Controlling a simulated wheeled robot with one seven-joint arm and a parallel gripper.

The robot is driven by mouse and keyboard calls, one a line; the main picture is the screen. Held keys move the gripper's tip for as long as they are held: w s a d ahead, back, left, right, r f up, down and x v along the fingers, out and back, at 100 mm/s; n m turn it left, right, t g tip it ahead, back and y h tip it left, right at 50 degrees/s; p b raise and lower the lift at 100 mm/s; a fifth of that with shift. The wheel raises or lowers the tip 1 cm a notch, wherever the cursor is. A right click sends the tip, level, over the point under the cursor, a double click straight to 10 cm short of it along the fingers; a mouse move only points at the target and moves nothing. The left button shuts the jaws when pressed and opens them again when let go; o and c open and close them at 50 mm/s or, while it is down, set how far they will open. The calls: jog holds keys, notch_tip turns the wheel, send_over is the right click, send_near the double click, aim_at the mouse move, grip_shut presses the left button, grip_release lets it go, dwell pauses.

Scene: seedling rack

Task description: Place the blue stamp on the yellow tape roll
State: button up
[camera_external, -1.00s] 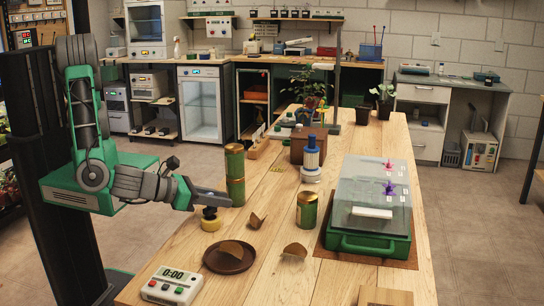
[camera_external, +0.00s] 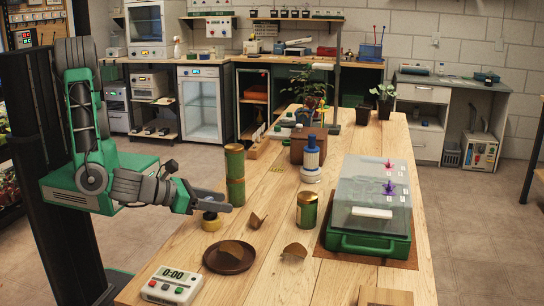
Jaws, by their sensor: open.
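A yellow tape roll (camera_external: 211,226) lies flat near the left edge of the wooden table. A small dark object (camera_external: 209,216), which looks like a stamp, sits on top of it; its blue colour does not show clearly. My gripper (camera_external: 220,206) is open, with its fingers right over the dark object and partly hiding it. I cannot tell whether the fingers touch it or stand around it.
Two stacked green-gold cans (camera_external: 235,175) stand just behind my gripper. A brown dish (camera_external: 230,258) and a white timer (camera_external: 172,285) lie in front. A blue-and-white bottle-like object (camera_external: 311,158), another can (camera_external: 306,210) and a green case (camera_external: 368,245) stand further right.

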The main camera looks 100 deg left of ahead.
jog(key=v, duration=1.1)
jog(key=shift+s+d, duration=0.25)
jog(key=shift+r, duration=0.15)
